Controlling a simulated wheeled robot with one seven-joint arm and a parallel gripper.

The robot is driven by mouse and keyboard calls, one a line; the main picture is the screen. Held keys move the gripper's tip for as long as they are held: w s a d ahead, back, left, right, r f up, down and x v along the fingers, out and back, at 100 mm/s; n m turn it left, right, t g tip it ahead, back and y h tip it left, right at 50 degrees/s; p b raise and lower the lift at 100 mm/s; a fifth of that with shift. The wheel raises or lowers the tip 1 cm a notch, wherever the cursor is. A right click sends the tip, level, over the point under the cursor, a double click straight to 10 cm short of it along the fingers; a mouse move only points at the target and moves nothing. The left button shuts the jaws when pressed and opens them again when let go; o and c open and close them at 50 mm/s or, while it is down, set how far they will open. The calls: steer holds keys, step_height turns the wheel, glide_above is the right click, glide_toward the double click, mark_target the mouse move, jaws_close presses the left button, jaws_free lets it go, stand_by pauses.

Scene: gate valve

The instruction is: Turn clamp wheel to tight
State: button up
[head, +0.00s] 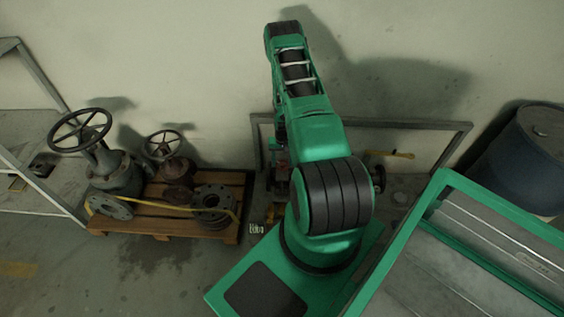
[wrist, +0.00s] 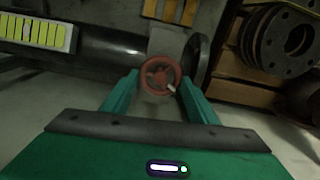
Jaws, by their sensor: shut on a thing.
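The clamp wheel (wrist: 157,76) is a small red handwheel with a pale knob at its lower right, seen in the middle of the wrist view. My gripper (wrist: 160,80) has its two green fingers on the left and right of the wheel and is shut on it at the rim. The exact finger contact is hard to see in the dim light. In the head view my arm hides the wheel and most of the gripper. No mark showing how tight the clamp is can be made out.
A dark pipe (wrist: 108,47) with a round flange (wrist: 196,62) lies behind the wheel. Stacked flanges (wrist: 290,45) stand at right. In the head view, a wooden pallet (head: 160,224) carries valves at left, a metal frame (head: 440,127) stands behind my arm, and a blue drum (head: 520,165) is at right.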

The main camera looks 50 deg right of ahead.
mark_target(282, 164)
steer(key=shift+w+a, duration=0.1)
steer(key=shift+w, duration=0.05)
steer(key=o, duration=1)
steer(key=shift+o, duration=0.2)
steer(key=shift+r, duration=0.1)
step_height(282, 164, up, 11)
steer(key=shift+f, duration=0.2)
steer(key=shift+r, duration=0.1)
